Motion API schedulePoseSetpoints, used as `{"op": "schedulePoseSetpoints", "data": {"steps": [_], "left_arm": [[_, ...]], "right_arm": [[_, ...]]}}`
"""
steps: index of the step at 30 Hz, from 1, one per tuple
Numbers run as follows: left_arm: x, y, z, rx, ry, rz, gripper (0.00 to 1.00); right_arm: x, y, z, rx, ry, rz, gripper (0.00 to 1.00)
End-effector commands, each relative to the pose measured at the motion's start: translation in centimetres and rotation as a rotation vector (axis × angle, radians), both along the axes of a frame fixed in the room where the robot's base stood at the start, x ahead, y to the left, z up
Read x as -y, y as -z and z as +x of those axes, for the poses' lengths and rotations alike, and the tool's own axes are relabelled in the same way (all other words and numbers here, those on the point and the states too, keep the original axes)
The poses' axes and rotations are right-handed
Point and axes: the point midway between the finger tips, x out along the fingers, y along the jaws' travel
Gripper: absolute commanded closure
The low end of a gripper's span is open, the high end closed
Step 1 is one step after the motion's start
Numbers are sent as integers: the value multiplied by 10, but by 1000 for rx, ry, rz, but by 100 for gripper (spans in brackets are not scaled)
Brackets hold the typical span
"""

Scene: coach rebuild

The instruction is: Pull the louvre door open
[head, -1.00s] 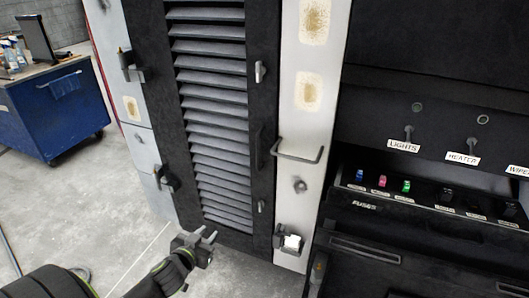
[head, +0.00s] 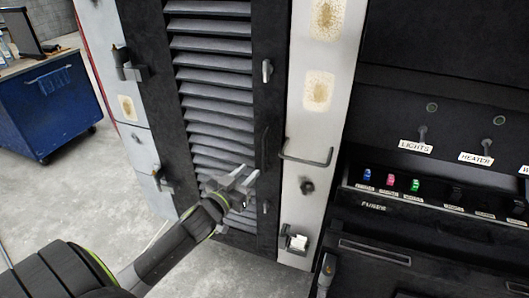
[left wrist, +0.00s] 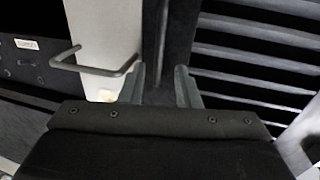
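The louvre door (head: 210,128) is a tall black frame with grey slats, and it looks shut against the white post. A dark upright pull (head: 265,148) is on its right-hand stile, with a small grey latch (head: 267,71) above and another latch (head: 265,206) below. My left gripper (head: 243,178) is open and empty in front of the door's lower slats, left of and below the pull. In the left wrist view its two fingers (left wrist: 160,88) are apart, with the black stile between and beyond them and slats (left wrist: 250,65) to the right. My right gripper is not in view.
A dark bar handle (head: 307,157) sticks out from the white post (head: 313,115) right of the door. A switch and fuse panel (head: 430,185) stands farther right. A blue cabinet (head: 48,105) is far left; floor between is clear.

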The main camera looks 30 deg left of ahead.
Motion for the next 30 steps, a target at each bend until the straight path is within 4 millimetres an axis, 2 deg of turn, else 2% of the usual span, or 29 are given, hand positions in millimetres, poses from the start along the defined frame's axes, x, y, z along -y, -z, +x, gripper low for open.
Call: {"op": "schedulePoseSetpoints", "data": {"steps": [1,6,15,21,30], "left_arm": [[0,-4,11,2,0,-4,70],[-1,-3,42,1,0,-4,70],[-3,-1,83,0,0,-1,70],[-3,0,94,-1,0,-1,70],[-3,0,96,-1,1,0,70]], "right_arm": [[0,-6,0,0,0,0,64],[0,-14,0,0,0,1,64],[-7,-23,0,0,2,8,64],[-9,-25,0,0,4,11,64],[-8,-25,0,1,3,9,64]]}}
